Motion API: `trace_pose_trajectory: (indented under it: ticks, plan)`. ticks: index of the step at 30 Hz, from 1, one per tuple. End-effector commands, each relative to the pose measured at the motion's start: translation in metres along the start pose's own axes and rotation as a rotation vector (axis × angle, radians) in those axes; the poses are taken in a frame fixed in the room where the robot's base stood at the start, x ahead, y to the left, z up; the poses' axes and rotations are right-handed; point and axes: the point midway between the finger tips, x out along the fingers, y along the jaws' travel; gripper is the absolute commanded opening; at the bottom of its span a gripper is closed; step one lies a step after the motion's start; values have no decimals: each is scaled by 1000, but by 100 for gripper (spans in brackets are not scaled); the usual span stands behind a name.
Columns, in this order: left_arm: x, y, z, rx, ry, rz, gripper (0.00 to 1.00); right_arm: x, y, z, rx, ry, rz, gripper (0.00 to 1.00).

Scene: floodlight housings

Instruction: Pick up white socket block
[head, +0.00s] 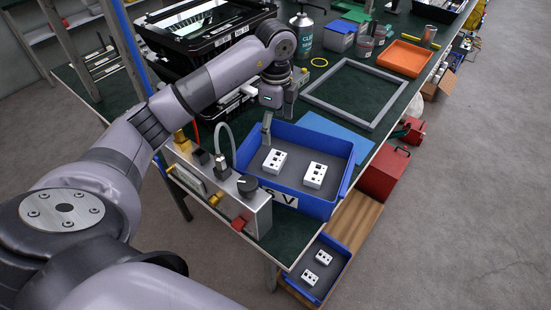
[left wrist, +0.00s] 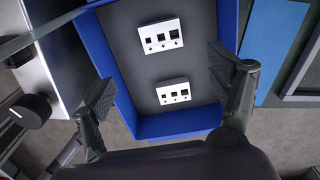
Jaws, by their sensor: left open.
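Two white socket blocks with dark square openings lie apart on the grey floor of the blue bin (head: 342,195). In the head view, one block (head: 274,161) is at the left and the other block (head: 315,175) at the right. The left wrist view shows one block (left wrist: 161,37) higher up and one block (left wrist: 173,93) lower down. My left gripper (head: 267,130) is over the left part of the bin. Its open, empty fingers (left wrist: 162,82) show on either side of the lower block, which appears below them. My right gripper is out of view.
A metal control box (head: 225,190) with a black knob and hose stands close left of the bin. A grey frame (head: 355,92) and blue panel (head: 335,133) lie behind it. A lower blue bin (head: 318,270) holds two similar blocks. A red box (head: 384,172) is at right.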

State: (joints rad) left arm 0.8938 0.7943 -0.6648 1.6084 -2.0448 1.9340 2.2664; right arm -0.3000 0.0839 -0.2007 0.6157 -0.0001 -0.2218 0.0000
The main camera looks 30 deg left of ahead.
Motion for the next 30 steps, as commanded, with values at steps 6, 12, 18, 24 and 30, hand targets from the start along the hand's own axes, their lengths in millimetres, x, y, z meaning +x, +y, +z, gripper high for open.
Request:
trace_pose_trajectory:
  ticks: [6, 12, 18, 24, 30]
  plan:
    - [46, 1, 0, 0, -1, 6, 82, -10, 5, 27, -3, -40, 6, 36]
    - [69, 0, 0, 1, 1, 1, 82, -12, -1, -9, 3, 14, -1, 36]
    - [84, 1, 0, 1, 1, 4, 82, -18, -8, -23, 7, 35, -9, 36]
    - [115, 2, 0, 1, 1, 3, 82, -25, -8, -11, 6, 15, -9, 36]
    - [125, 1, 0, 2, 1, 0, 82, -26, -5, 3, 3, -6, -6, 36]
